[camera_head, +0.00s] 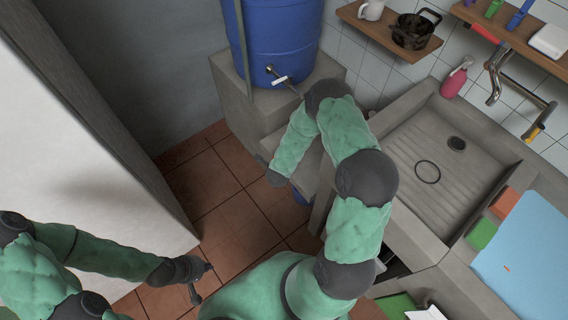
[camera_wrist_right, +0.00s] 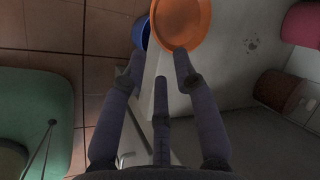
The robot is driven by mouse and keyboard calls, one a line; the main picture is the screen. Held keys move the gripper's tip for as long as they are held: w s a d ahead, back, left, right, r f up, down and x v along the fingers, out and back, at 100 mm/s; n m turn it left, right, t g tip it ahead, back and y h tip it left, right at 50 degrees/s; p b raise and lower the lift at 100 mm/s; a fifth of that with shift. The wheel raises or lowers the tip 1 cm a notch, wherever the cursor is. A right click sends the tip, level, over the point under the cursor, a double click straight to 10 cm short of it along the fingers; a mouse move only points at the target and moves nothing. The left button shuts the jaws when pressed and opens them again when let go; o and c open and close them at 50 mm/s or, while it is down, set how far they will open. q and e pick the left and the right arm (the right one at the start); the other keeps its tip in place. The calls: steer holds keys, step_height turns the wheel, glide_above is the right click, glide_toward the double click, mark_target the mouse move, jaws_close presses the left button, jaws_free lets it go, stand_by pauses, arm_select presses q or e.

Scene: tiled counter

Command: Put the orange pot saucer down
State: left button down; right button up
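The orange pot saucer (camera_wrist_right: 184,20) shows at the top of the right wrist view, just past my right gripper (camera_wrist_right: 160,66). In the head view the saucer and my right fingers are not visible; my right arm bends over the concrete steps. My left gripper (camera_head: 203,281) is empty, low over the floor tiles, with its fingers apart.
A blue container (camera_wrist_right: 142,34) sits partly behind the saucer. A blue barrel (camera_head: 280,40) with a tap stands on a concrete block beside the sink (camera_head: 425,165).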

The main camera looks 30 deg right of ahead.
steer(key=b+x, duration=0.4)
steer(key=x, duration=0.5)
steer(key=shift+s+d, duration=0.15)
steer(key=shift+s, duration=0.2)
steer(key=shift+f, duration=0.1)
jaws_close()
